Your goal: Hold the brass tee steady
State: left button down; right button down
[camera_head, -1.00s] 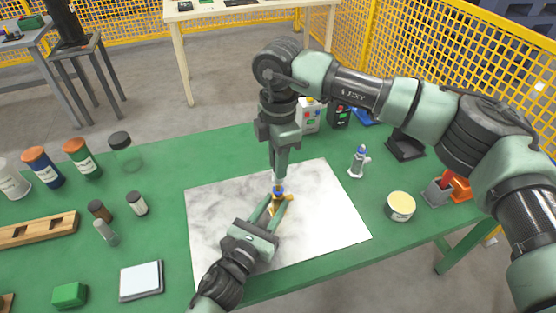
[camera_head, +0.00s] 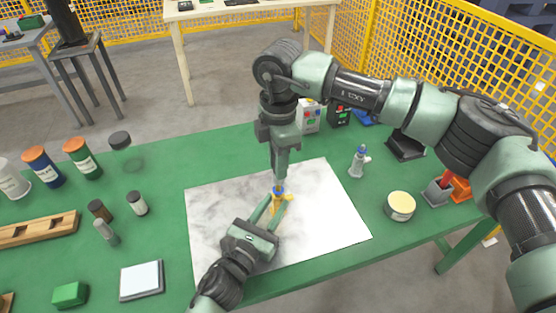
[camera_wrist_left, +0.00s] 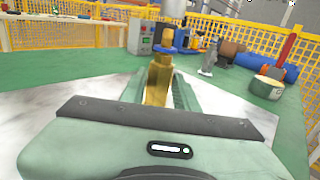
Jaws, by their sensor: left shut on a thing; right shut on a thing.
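The brass tee (camera_head: 284,204) is over the white marbled sheet, and its upright body shows in the left wrist view (camera_wrist_left: 158,80). My left gripper (camera_head: 272,209) is shut on the tee from the front left, with one finger on each side of it. A blue-ringed piece (camera_wrist_left: 168,36) sits at the tee's top. My right gripper (camera_head: 279,182) points straight down above the tee, shut on the piece at its top. Its fingers hide most of that piece, so I cannot tell how it is seated.
The white sheet (camera_head: 335,222) is otherwise bare. A grey fitting with a blue top (camera_head: 359,163) and a round tin (camera_head: 400,206) stand at right. Bottles, small vials and a wooden rack (camera_head: 38,230) are at left, with a white pad (camera_head: 141,280) in front.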

jog(key=shift+f, duration=1.9)
jog(key=c, duration=1.1)
grip_release()
notch_tip(320, 180, up, 12)
jog(key=shift+d+r, duration=0.1)
pick_arm(q)
jog(key=c, duration=1)
grip_release()
pick_arm(e)
jog(key=shift+w, duration=0.1)
pick_arm(q)
jog(key=shift+o, duration=0.2)
jog(key=shift+s, duration=0.1)
